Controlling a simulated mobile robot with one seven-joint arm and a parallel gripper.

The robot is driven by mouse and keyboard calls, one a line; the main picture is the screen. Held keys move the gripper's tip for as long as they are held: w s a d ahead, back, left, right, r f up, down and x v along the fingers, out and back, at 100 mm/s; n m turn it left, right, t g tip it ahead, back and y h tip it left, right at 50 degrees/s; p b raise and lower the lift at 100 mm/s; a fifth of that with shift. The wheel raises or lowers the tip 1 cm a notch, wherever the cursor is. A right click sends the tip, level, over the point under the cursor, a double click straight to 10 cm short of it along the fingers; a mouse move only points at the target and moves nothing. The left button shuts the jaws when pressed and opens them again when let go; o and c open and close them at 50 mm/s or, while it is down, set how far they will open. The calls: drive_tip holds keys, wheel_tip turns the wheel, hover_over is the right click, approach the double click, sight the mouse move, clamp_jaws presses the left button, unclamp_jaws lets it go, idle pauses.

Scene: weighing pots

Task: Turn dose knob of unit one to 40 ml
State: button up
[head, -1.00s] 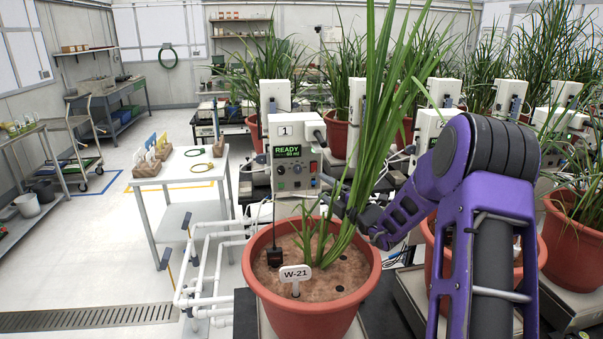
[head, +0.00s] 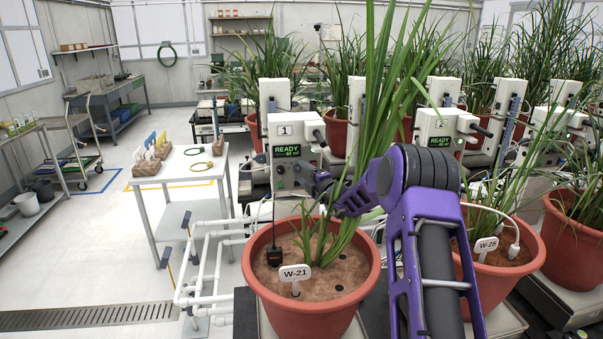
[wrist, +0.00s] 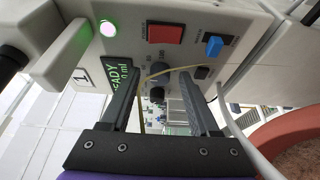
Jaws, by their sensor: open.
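Unit one (head: 284,130) is a white box labelled 1, standing behind the pot W-21. Its green display (head: 286,150) reads READY, with a dose line that looks like 60 ml. My gripper (head: 312,182) is in front of the panel's lower part and hides most of the controls. In the wrist view the panel lies sideways. A dark round knob (wrist: 157,94) and a greyer one (wrist: 160,69) show between the open fingers of my gripper (wrist: 156,76). I cannot tell for certain which is the dose knob. The fingers look empty, and contact is unclear.
A red switch (wrist: 165,33), a blue control (wrist: 213,46) and a lit green button (wrist: 108,28) are near the fingers. Pot W-21 (head: 312,300) and its tall leaves stand close below the arm. Unit two (head: 440,128) is to the right.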

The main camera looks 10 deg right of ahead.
clamp_jaws()
drive_tip(key=shift+n, duration=0.3)
drive_tip(key=n, duration=0.1)
drive_tip(key=n+g+h+b, duration=0.1)
drive_tip(key=n, duration=0.1)
drive_tip(key=shift+a+r+n, duration=0.1)
drive_tip(key=shift+r+n, duration=0.05)
drive_tip(key=shift+n, duration=0.15)
drive_tip(key=shift+r+n+g+h+b, duration=0.1)
drive_tip(key=shift+n+g+h+b, duration=0.55)
drive_tip(key=shift+n+b, duration=0.75)
drive_tip(key=shift+r+h, duration=0.1)
drive_tip(key=shift+h, duration=0.15)
drive_tip(key=shift+a, duration=0.1)
unclamp_jaws()
